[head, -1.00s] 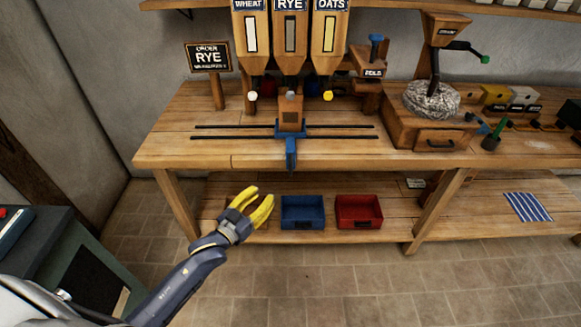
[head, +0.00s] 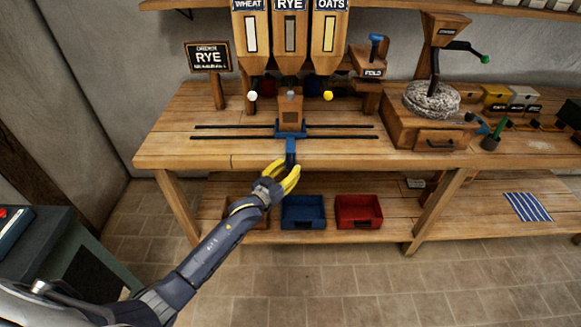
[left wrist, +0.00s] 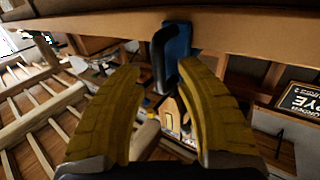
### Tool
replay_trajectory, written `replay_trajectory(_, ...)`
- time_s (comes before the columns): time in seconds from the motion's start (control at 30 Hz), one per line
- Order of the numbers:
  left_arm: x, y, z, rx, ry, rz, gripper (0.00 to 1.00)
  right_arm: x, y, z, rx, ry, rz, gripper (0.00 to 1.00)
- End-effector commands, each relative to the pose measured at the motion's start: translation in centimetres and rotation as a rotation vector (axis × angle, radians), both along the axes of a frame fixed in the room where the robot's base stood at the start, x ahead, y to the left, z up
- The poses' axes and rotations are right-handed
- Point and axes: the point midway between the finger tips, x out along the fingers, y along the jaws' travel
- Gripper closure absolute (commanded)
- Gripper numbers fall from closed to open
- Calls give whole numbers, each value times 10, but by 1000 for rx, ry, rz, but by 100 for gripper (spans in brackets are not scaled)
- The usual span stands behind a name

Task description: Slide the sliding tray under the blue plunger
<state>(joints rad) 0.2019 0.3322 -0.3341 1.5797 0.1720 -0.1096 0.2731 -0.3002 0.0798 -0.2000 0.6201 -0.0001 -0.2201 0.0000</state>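The sliding tray (head: 289,130) is a blue carriage on two dark rails, below the middle hopper, with a wooden box (head: 290,111) on it. Its blue handle (head: 290,147) hangs over the bench's front edge. The blue plunger (head: 376,42) stands above the wooden FOLD station, right of the hoppers. My left gripper (head: 287,171) is open at the handle's lower end. In the left wrist view, the handle (left wrist: 172,52) shows just beyond and between the parted yellow fingers; I cannot tell whether they touch it. My right gripper is out of view.
WHEAT, RYE and OATS hoppers (head: 290,38) stand over the rails. A sign (head: 208,57) reads RYE. A blue bin (head: 303,212) and a red bin (head: 358,211) sit on the lower shelf. A stone mill (head: 431,100) stands right of the rails, whose right stretch looks clear.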

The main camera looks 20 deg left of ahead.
Motion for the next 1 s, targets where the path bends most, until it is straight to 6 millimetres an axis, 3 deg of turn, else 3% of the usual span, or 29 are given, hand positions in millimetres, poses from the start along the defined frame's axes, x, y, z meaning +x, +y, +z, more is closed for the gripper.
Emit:
replay_trajectory(0.2,12,-3,0,1,0,1,65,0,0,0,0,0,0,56)
replay_trajectory(0.6,14,-4,0,1,1,1,64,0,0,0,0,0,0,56)
replay_trajectory(0.9,14,-4,0,1,0,0,99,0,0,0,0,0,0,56)
replay_trajectory(1.0,14,-4,0,1,0,0,100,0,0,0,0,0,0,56)
